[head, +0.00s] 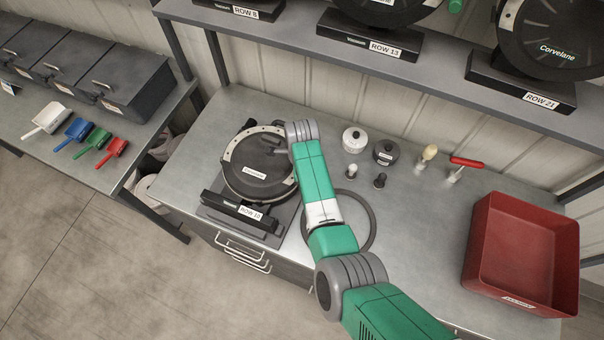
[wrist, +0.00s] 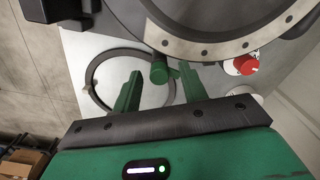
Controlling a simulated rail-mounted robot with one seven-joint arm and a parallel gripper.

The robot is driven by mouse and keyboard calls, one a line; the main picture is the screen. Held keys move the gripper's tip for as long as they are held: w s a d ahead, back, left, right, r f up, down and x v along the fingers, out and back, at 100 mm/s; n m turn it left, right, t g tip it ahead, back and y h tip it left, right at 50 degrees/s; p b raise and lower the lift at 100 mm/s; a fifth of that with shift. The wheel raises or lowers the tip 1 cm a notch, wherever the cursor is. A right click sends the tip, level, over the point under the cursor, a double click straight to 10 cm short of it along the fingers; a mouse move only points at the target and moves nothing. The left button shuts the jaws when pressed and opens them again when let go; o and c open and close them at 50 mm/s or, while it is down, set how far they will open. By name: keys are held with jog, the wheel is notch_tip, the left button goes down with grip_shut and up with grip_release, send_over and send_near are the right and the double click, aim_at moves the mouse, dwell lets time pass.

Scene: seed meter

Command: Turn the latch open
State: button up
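The seed meter (head: 258,165), a round dark housing with a pale rim, sits on a stand labelled ROW 12 on the metal bench. In the wrist view the meter's dark rim with its pale dotted band (wrist: 205,45) fills the top. A short green latch knob (wrist: 159,62) sticks out from the rim's edge. My gripper (wrist: 160,76) is open, its two green fingers apart, one on either side of the knob. A gap shows on both sides of the knob. In the head view my arm hides the gripper and the latch.
A dark ring (head: 367,225) lies flat on the bench beside my arm. Behind it stand a white pot (head: 355,139), a dark pot (head: 386,152), small weights and a red-handled tool (head: 466,163). A red bin (head: 477,240) stands at right. A shelf (head: 430,84) overhangs the back.

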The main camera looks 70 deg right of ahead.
notch_tip(320, 180, up, 8)
jog(key=shift+f, duration=0.1)
dwell(0.7)
jog(key=shift+w+r, duration=0.25)
jog(key=w+a+r+n+t+h, duration=0.2)
jog(key=w+r+n+t, duration=0.15)
jog(key=w+r, duration=0.4)
jog(key=w+a+r+n+t+h+p, duration=0.1)
jog(key=w+a+r+n+t+h, duration=0.3)
jog(key=r, duration=0.6)
jog(key=w+a+r+n+t, duration=0.1)
jog(key=w+r+n, duration=0.4)
jog(key=w+r, duration=0.3)
jog(key=w+a+r+n+t, duration=0.1)
jog(key=a+r+n+t, duration=0.6)
jog(key=a+r, duration=0.9)
jog(key=s+a+r+n+t+y, duration=0.2)
jog(key=s+a+r+n+t, duration=0.1)
jog(key=a+r, duration=0.3)
jog(key=s+a+r+n+t+y, duration=0.2)
jog(key=s+a+r+n+t, duration=0.1)
jog(key=r, duration=0.6)
jog(key=s+a+r+n+t+y+p, duration=0.1)
jog(key=s+a+r+n, duration=0.4)
jog(key=a, duration=0.5)
notch_tip(320, 180, up, 2)
jog(key=shift+s+r+n+t+y, duration=0.15)
jog(key=shift+s+n+t+y, duration=0.2)
jog(key=shift+s+t+y, duration=0.6)
